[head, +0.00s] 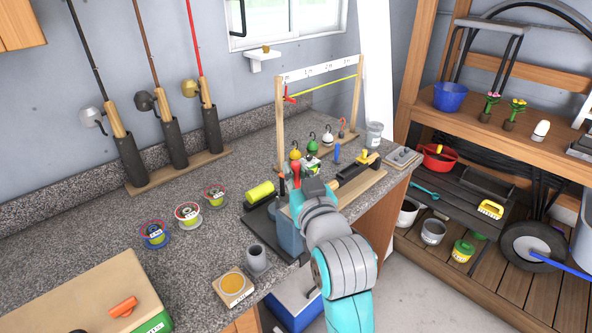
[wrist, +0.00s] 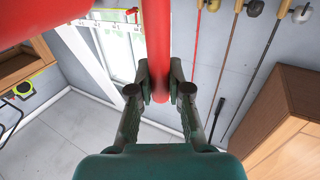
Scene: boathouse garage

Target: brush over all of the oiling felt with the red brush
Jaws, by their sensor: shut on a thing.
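My gripper (wrist: 160,88) is shut on a red handle, which I take for the red brush (wrist: 158,45), between its two fingers in the wrist view. In the head view my gripper (head: 303,183) is over the right part of the counter, partly behind my wrist, and a bit of red shows there. The brush's bristles cannot be made out. A square wooden block with a round amber pad (head: 234,284), possibly the oiling felt, lies at the counter's front edge, left of and nearer than my gripper. The pad is uncovered.
A grey cup (head: 257,258) stands beside the block. Several small spools, one blue-rimmed (head: 155,234), sit to its left and behind. An orange handle (head: 123,306) lies on a wooden-topped box at front left. A wooden frame (head: 279,125) rises behind my gripper. Counter around the spools is clear.

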